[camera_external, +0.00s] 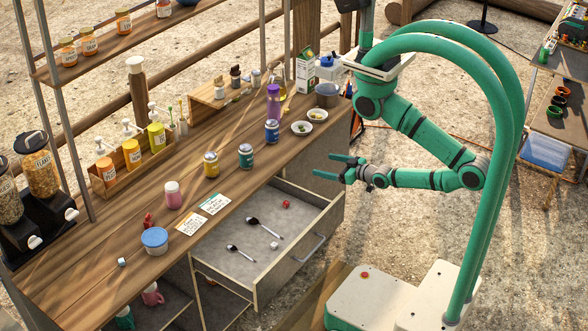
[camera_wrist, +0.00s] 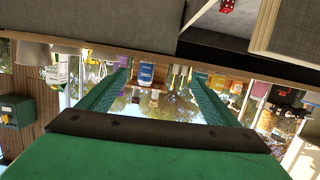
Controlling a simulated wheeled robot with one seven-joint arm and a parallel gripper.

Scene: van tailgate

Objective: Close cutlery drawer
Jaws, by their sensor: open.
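The cutlery drawer (camera_external: 265,262) is pulled well out from under the wooden counter. Its front panel with a bar handle (camera_external: 309,248) faces lower right. Two dark spoons (camera_external: 264,228), a red item (camera_external: 286,204) and a small white cube (camera_external: 274,245) lie inside. My green gripper (camera_external: 325,165) is open and empty, beyond the drawer's upper right end in the outside view, with its fingers pointing toward the counter. In the wrist view, my gripper's two fingers (camera_wrist: 160,85) are spread apart, and part of the drawer with the red item (camera_wrist: 227,6) shows at the top edge.
The counter (camera_external: 130,275) above the drawer holds jars, bottles, bowls (camera_external: 302,128) and cards (camera_external: 215,203). A blue-lidded tub (camera_external: 154,240) stands near its front edge.

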